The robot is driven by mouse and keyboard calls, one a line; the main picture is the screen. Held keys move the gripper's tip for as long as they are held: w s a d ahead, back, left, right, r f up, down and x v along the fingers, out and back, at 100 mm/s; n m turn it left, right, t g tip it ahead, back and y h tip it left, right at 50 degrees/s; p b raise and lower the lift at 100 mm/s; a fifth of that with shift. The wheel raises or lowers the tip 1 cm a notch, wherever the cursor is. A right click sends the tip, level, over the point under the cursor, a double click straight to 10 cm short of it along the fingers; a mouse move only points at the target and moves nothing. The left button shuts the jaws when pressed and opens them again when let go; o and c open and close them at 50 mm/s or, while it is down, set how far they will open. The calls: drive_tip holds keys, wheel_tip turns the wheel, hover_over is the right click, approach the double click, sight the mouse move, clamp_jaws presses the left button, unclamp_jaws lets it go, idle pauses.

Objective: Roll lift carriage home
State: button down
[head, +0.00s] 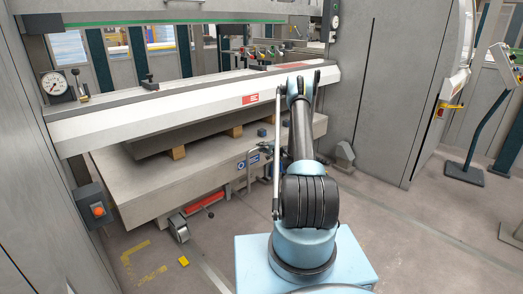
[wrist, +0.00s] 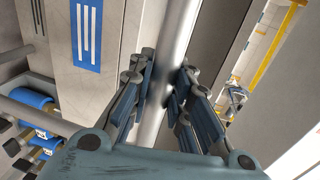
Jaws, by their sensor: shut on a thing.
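The lift carriage (head: 150,198) is a thick grey block on castors (head: 179,230), standing under the white beam of the machine. A grey sheet stack rests on it on wooden blocks (head: 178,152). My gripper (wrist: 163,88) is shut on a round metal bar (wrist: 178,35) in the wrist view, with the blue-grey fingers on both sides of it. A blue label with white stripes (wrist: 87,35) is on a pale face beside the bar; a blue label (head: 253,157) also shows on the carriage's right part.
Yellow floor marks (head: 143,250) lie at front left of the carriage. A grey cabinet (head: 385,90) stands at right, with a pedestal (head: 465,170) beyond.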

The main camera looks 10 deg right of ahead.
drive_tip(key=x, duration=0.2)
drive_tip(key=shift+w+a+r, duration=0.1)
drive_tip(key=shift+w+a, duration=0.1)
drive_tip(key=shift+w, duration=0.15)
drive_tip(key=c, duration=1.5)
unclamp_jaws()
drive_tip(key=shift+o, duration=0.2)
drive_tip(key=shift+s, duration=0.1)
drive_tip(key=v, duration=1.2)
